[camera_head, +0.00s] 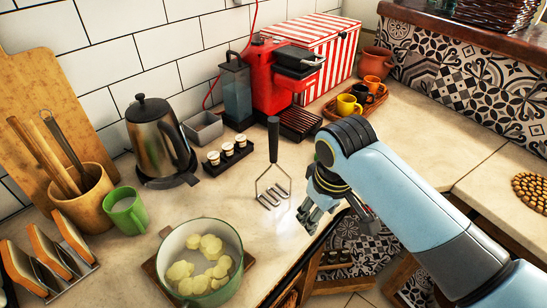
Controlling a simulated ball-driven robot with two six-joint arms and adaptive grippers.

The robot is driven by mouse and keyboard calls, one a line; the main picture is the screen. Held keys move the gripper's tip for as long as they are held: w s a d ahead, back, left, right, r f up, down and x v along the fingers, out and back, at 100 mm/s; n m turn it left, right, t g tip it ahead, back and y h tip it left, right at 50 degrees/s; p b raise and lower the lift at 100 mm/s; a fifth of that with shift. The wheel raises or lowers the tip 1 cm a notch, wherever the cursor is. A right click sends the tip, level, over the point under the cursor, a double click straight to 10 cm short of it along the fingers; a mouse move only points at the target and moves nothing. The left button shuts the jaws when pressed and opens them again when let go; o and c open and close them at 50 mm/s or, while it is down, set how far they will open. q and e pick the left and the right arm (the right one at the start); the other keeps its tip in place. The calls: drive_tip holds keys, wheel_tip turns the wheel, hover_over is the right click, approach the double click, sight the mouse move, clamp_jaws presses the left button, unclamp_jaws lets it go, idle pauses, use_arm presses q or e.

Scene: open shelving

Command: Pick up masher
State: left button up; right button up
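The masher (273,142) has a black handle and a zigzag metal head (273,196). It stands upright, head down, on the counter near the middle of the head view. My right gripper (336,222) is just to the right of the masher's head, near the counter's front edge, and apart from it. Its fingers look spread, with nothing between them. My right arm comes in from the lower right and hides part of the counter edge. My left gripper is not in view.
A green pot (174,244) of potato pieces is at the front left. A tray of small cups (229,149), a kettle (157,135) and a red coffee machine (262,80) stand behind. Open shelving (345,258) lies below the counter edge. Counter around the masher is clear.

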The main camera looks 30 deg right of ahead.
sight(269, 119)
drive_tip(key=shift+n+g+y, duration=0.4)
drive_tip(key=shift+n+g, duration=0.3)
drive_tip(key=shift+g, duration=0.2)
drive_tip(key=w+a+r+p, duration=0.1)
drive_tip(key=w+r, duration=0.4)
drive_tip(key=r, duration=0.1)
drive_tip(key=w+a+r+p, duration=0.1)
drive_tip(key=w+r, duration=0.4)
drive_tip(key=r, duration=0.1)
drive_tip(key=w+a+r+p, duration=0.1)
drive_tip(key=w+r, duration=0.3)
drive_tip(key=r, duration=0.3)
drive_tip(key=shift+w+a, duration=0.2)
drive_tip(key=shift+w, duration=0.2)
wheel_tip(269, 119, down, 5)
drive_tip(key=shift+r, duration=0.15)
drive_tip(key=f, duration=0.1)
drive_tip(key=f+p, duration=0.1)
drive_tip(key=f, duration=0.1)
drive_tip(key=f+p, duration=0.1)
drive_tip(key=shift+s+d+f, duration=0.15)
drive_tip(key=shift+s+d, duration=0.05)
drive_tip(key=shift+d, duration=0.2)
drive_tip(key=shift+f, duration=0.55)
clamp_jaws()
